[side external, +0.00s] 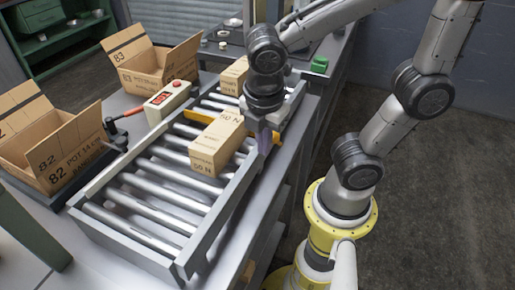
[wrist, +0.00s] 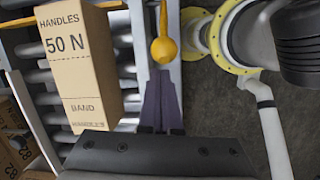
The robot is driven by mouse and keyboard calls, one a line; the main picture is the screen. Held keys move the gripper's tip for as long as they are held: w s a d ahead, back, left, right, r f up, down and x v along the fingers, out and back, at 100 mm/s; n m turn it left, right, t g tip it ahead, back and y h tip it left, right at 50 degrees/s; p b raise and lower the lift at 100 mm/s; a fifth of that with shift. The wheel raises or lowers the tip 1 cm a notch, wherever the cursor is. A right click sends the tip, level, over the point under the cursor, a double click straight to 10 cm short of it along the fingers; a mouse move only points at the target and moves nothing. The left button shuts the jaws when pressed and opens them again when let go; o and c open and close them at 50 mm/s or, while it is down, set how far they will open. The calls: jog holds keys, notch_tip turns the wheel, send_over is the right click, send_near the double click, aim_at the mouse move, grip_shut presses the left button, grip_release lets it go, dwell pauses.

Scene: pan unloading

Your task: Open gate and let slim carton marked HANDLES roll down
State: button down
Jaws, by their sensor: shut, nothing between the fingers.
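A slim carton marked HANDLES and 50 N (wrist: 80,75) shows large at the left in the wrist view. In the side view a tan carton marked 50 N (side external: 208,158) stands on the rollers beside my gripper. The yellow gate bar (side external: 197,117) crosses the conveyor, its middle hidden by this carton. A yellow knob (wrist: 164,50) shows just past my fingertips in the wrist view. My gripper (side external: 264,145) is shut and empty at the conveyor's right rail, its purple-grey fingers together (wrist: 162,95) beside the carton. I cannot tell whether the fingers touch the knob.
A second carton (side external: 234,75) sits farther up the rollers, partly behind my arm. Open boxes marked 82 (side external: 58,160) and 83 (side external: 150,75) stand at the left. The near rollers (side external: 150,205) are bare.

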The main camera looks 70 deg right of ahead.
jog(key=shift+s+d+r, duration=0.1)
jog(key=shift+d+r, duration=0.05)
jog(key=shift+d, duration=0.15)
jog(key=shift+r, duration=0.1)
jog(key=shift+d+r, duration=0.15)
jog(key=shift+d, duration=0.05)
dwell(0.3)
